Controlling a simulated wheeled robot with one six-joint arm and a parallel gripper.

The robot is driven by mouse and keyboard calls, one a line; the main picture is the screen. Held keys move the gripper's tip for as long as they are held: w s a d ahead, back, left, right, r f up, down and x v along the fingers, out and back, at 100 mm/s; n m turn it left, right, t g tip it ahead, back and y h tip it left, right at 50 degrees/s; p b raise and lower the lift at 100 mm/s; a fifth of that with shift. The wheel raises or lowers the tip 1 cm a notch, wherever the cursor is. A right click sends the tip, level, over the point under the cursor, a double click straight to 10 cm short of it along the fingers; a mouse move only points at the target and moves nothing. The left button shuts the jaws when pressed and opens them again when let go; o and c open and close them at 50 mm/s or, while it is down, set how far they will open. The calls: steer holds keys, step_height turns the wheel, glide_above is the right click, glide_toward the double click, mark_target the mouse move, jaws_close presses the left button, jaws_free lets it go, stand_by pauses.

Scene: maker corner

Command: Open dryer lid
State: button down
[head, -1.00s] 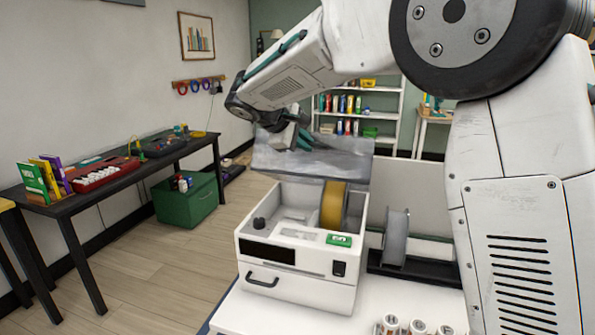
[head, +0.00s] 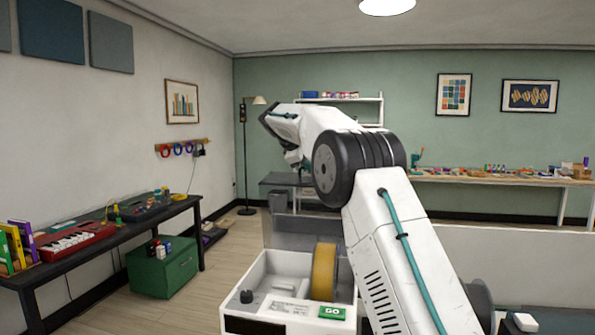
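The white filament dryer (head: 243,284) stands at the bottom centre of the head view, its top open. A yellow spool (head: 324,272) sits upright inside it. A green GO label (head: 332,312) and a dark knob (head: 246,297) are on its front part. The clear grey lid (head: 288,240) stands raised at the dryer's back edge, partly hidden by my arm. My gripper (head: 293,158) is small and partly hidden at the far end of my arm, above the lid and apart from it. I cannot make out its fingers.
A black side table (head: 105,231) with books and a red keyboard stands at the left. Wooden floor (head: 185,310) is clear left of the dryer. A long workbench (head: 495,180) runs along the back wall.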

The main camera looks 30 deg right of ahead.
steer(key=shift+w+d, duration=0.75)
steer(key=shift+w, duration=0.35)
steer(key=shift+w+d, duration=0.25)
steer(key=shift+d, duration=0.05)
steer(key=shift+r, duration=0.1)
steer(key=c, duration=1.5)
jaws_free()
steer(key=shift+a+r, duration=0.1)
steer(key=shift+f, duration=0.25)
steer(key=v, duration=0.7)
steer(key=shift+s+r, duration=0.1)
steer(key=shift+a+r, duration=0.15)
steer(key=shift+a, duration=0.05)
steer(key=shift+s, duration=0.1)
